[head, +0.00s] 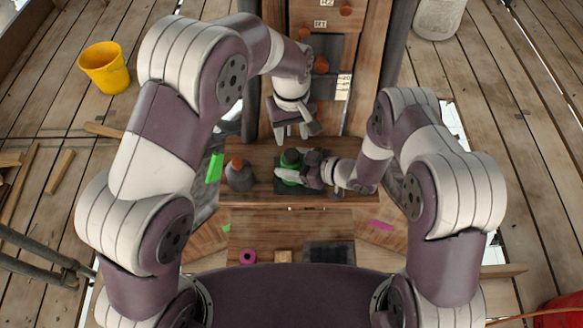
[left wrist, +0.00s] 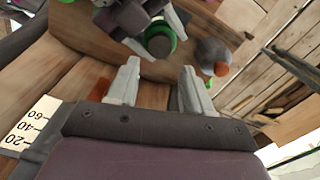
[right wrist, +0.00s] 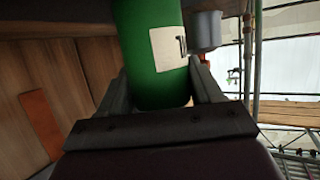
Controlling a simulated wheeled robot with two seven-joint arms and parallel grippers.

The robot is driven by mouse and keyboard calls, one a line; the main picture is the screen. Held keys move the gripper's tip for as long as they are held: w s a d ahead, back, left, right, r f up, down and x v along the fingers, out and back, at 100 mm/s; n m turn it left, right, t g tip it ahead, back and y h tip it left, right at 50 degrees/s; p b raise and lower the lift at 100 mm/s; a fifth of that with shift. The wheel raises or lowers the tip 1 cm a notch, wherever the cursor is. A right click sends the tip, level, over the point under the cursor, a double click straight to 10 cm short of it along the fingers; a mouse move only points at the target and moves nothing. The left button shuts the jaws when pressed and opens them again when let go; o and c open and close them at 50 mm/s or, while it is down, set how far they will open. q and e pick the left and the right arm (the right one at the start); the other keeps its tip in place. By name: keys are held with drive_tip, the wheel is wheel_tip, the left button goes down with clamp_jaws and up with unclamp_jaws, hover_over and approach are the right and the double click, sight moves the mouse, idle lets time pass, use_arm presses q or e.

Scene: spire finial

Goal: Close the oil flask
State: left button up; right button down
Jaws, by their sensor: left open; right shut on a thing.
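The green oil flask (head: 291,158) stands on a dark square on the wooden bench. My right gripper (head: 312,172) is shut around its body. In the right wrist view the flask (right wrist: 150,45) fills the space between the fingers and has a pale label. In the left wrist view its top shows as a green ring around a grey centre (left wrist: 160,38); whether this is an open mouth or a lid, I cannot tell. My left gripper (head: 293,131) is open and empty, above and behind the flask. I cannot make out a separate cap for the flask.
A grey flask with an orange top (head: 238,173) stands left of the green one. A tall wooden panel (head: 350,50) with orange knobs rises behind. A lower shelf holds a magenta ring (head: 247,256), a small wooden block (head: 283,256) and a dark pad (head: 328,252).

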sight(292, 154)
use_arm(q)
drive_tip(key=shift+n, duration=0.6)
drive_tip(key=shift+f, duration=4)
